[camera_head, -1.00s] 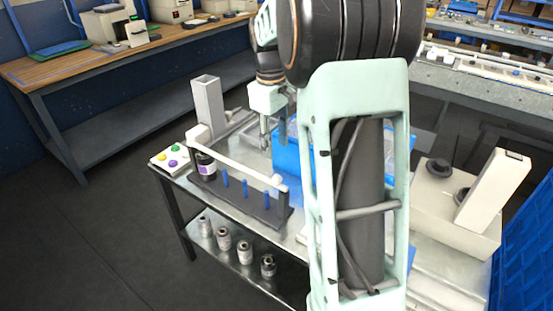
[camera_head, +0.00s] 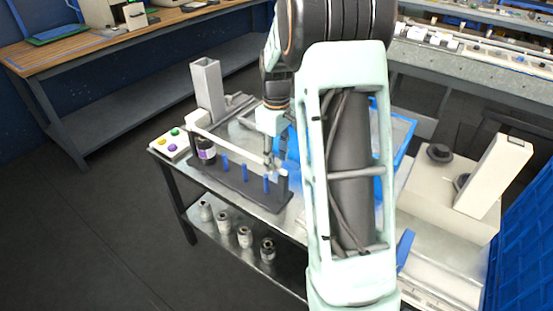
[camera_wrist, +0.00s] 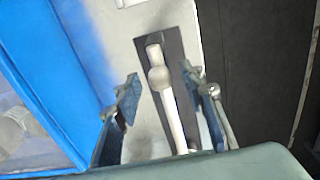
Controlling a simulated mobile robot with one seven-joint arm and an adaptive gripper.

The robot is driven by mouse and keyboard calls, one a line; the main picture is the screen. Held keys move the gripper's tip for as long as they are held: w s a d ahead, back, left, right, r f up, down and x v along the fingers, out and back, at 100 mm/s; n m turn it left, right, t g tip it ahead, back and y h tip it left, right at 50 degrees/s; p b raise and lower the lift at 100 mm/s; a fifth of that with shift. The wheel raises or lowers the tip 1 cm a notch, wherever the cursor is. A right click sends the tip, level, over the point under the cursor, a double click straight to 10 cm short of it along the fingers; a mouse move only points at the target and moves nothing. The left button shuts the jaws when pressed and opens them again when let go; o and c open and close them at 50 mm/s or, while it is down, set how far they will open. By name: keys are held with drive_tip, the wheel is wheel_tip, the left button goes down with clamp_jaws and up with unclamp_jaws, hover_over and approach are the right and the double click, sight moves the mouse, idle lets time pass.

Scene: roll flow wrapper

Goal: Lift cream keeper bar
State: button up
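The cream keeper bar (camera_head: 228,143) lies lengthwise above a dark rack (camera_head: 237,187) with upright blue pegs. Its near end is partly hidden by my gripper (camera_head: 273,166) in the head view. In the wrist view the bar (camera_wrist: 169,103), with a round knob near one end, runs between the two fingers of my gripper (camera_wrist: 168,98). The fingers are apart, with a gap visible on each side of the bar. I see no clear contact with it.
A dark bottle (camera_head: 206,150) stands at the rack's far end, beside a button panel (camera_head: 171,145). A grey square post (camera_head: 208,90) rises behind. A blue bin (camera_wrist: 45,70) lies close beside my gripper. Metal rolls (camera_head: 245,237) stand on the lower shelf.

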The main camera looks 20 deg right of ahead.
drive_tip(key=shift+f, duration=0.1)
clamp_jaws()
idle(0.5)
